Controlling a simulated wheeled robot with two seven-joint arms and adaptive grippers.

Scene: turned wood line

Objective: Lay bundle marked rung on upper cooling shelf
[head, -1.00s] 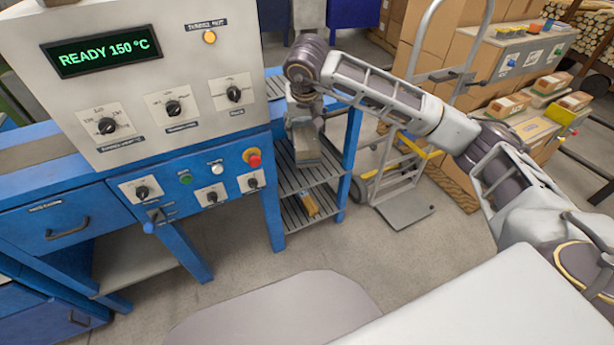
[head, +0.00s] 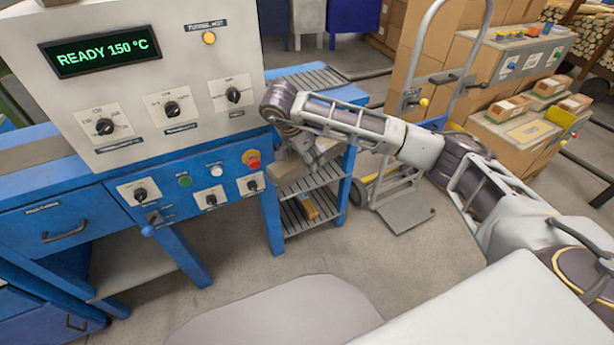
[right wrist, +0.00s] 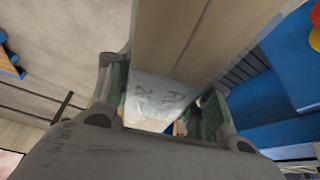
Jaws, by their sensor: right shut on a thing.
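My right gripper (head: 296,150) is shut on a pale wooden bundle (head: 290,182). In the right wrist view the bundle (right wrist: 195,40) runs away between the fingers, and a pale face bears handwriting that starts like "RU", only partly legible. The blue cooling rack (head: 346,178) stands right of the machine, with slatted shelves. The held bundle is in front of the rack at about the height of the middle slatted shelf (head: 325,175); I cannot tell whether it touches. The rack's slatted top (head: 318,78) is partly behind my arm. My left gripper is not in view.
A small wooden bundle (head: 308,207) lies on the lower slatted shelf (head: 300,226). The blue machine with its control panel (head: 190,195) borders the rack on the left. A hand truck (head: 405,215) and cartons (head: 515,130) stand to the right. The floor in front is clear.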

